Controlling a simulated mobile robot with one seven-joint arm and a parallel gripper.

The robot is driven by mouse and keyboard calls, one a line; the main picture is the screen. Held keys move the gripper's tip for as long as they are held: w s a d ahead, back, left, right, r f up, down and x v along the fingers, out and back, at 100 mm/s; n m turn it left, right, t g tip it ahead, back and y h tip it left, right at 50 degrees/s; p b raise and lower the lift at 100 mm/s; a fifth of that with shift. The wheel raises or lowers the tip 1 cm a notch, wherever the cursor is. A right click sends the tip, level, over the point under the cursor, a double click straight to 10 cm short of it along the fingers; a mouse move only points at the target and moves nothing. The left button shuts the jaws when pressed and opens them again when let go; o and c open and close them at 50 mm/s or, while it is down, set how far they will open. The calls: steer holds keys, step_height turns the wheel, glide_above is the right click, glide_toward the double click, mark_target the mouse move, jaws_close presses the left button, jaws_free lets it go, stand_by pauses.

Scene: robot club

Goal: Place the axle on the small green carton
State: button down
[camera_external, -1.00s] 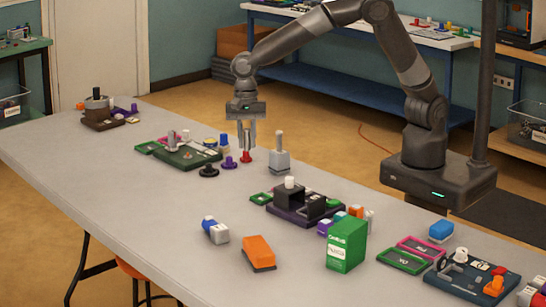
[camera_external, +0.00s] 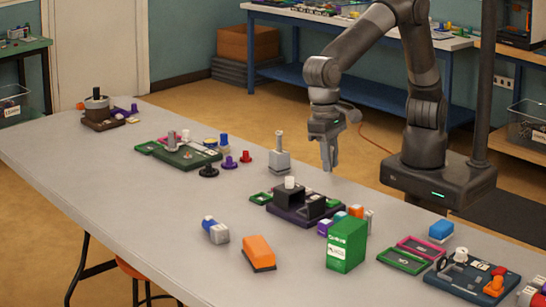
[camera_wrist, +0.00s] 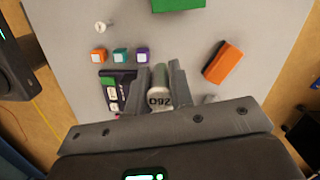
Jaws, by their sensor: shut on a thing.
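The axle (camera_wrist: 160,98) is a grey cylinder with dark digits on it, seen between the fingers in the wrist view. My gripper (camera_wrist: 160,85) is shut on it. In the external view my gripper (camera_external: 328,165) hangs above the far side of the table, and the axle is hard to make out there. The small green carton (camera_external: 346,245) stands upright on the near side of the table, with a white label on its front. Part of it shows at the top edge of the wrist view (camera_wrist: 178,5). My gripper is well apart from it.
A dark purple tray with black blocks (camera_external: 305,210) stands left of the carton, with small coloured cubes (camera_wrist: 120,54) between. An orange block (camera_external: 258,251) lies left of the carton. Green and pink trays (camera_external: 403,261) lie to its right. The near left of the table is clear.

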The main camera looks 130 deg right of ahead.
glide_above(351, 225)
steer(key=f, duration=0.5)
steer(key=shift+w+d+f, duration=0.1)
steer(key=shift+d+f, duration=0.1)
steer(key=shift+f, duration=0.1)
steer(key=shift+a+f, duration=0.1)
steer(key=shift+f, duration=1.95)
steer(key=shift+f, duration=0.2)
steer(key=c, duration=1.3)
jaws_free()
steer(key=shift+o, duration=0.2)
steer(key=shift+r, duration=0.1)
step_height(351, 225, up, 12)
steer(key=d, duration=0.1)
steer(key=shift+w+d+r, duration=0.15)
steer(key=shift+d, duration=0.15)
